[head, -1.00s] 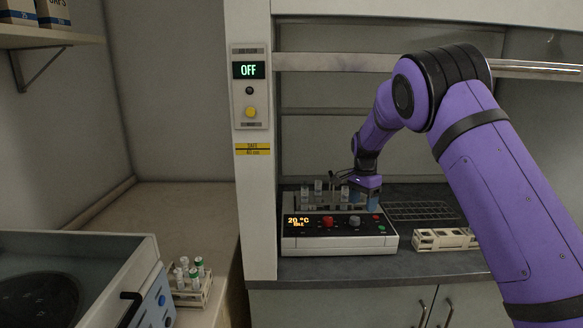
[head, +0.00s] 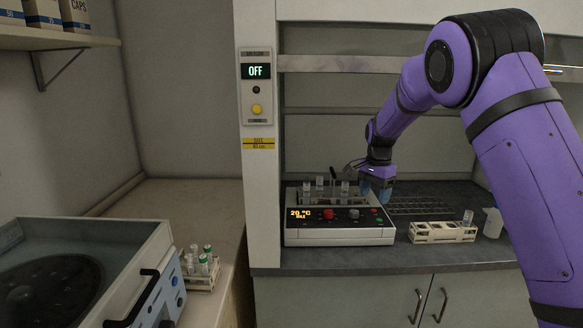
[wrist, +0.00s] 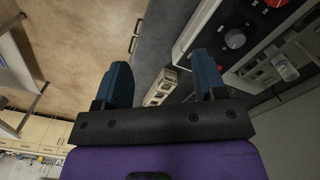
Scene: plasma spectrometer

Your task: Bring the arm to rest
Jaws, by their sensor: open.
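My gripper (head: 376,190) is at the end of my purple arm, inside the fume hood, over the right end of the heating block unit (head: 340,230). Its blue fingers point down in the head view. In the wrist view the two blue fingers of my gripper (wrist: 162,85) stand wide apart with nothing between them. Beyond them the wrist view shows the floor, the bench edge and part of the heating unit (wrist: 205,25). Whether the fingers touch the unit cannot be told.
Vials stand in the heating unit, whose display reads 20 °C. A cream rack (head: 440,232) with a vial and a white bottle (head: 493,222) stand to its right. A wire rack (head: 420,206) lies behind. A centrifuge (head: 90,270) and tube rack (head: 203,272) are at left. The hood panel (head: 257,86) reads OFF.

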